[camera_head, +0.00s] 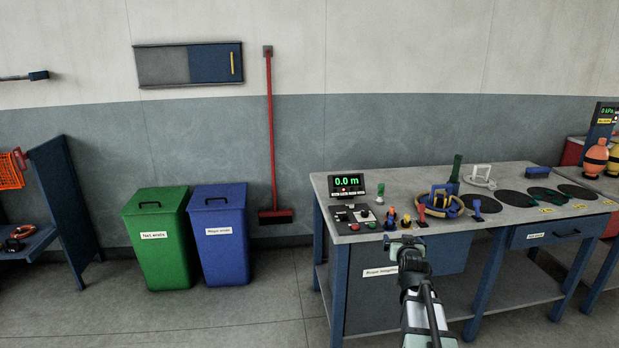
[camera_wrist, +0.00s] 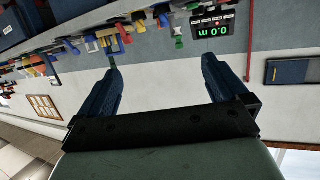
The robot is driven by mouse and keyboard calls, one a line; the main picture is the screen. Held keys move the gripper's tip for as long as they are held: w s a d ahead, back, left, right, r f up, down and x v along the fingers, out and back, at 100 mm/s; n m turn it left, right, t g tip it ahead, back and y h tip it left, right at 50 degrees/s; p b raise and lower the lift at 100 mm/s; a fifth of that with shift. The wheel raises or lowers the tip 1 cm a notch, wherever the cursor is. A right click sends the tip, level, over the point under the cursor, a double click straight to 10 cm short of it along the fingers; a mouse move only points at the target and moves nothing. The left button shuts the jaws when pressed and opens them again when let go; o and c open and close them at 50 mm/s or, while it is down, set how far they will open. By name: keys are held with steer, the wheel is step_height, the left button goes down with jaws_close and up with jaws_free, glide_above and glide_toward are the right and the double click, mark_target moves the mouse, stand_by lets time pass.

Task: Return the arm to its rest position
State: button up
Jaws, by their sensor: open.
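My gripper (camera_wrist: 158,85) shows large in the wrist view, with its two dark blue fingers spread apart and nothing between them. In the head view my gripper (camera_head: 405,243) is at the front edge of the workbench (camera_head: 335,226), near the left part of its top. The wrist view is turned upside down, with the wall and the bench objects along its upper part. From the head view I cannot tell whether the gripper touches the bench.
On the bench stand a display reading 0.0 m (camera_head: 346,186), a ring tray (camera_head: 455,209) with tools, and dark round pads (camera_head: 503,199). A green bin (camera_head: 158,240) and a blue bin (camera_head: 220,240) stand left. The floor before the bins is clear.

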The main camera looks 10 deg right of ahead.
steer(key=s+a+f+g+y, duration=0.2)
steer(key=s+a+f+g, duration=0.2)
steer(key=s+f, duration=0.45)
steer(key=s+a+f+g+y, duration=0.1)
steer(key=s+a+f+g, duration=0.35)
steer(key=f, duration=0.75)
steer(key=s+a+f+g+y, duration=0.2)
steer(key=s+f+g, duration=0.3)
steer(key=s+f, duration=0.5)
steer(key=s+a+f+n+g, duration=0.1)
steer(key=s+a+f+g, duration=0.1)
steer(key=s+a+f, duration=0.2)
steer(key=s+a+f+n+g, duration=0.1)
steer(key=s+a+f+g, duration=0.2)
steer(key=s+f, duration=0.7)
steer(key=s+a+f+n+g, duration=0.1)
steer(key=s+a+f, duration=0.6)
steer(key=s, duration=0.9)
steer(key=shift+s+a+f+n+g, duration=0.15)
steer(key=shift+s+n+g, duration=0.15)
steer(key=shift+g, duration=0.45)
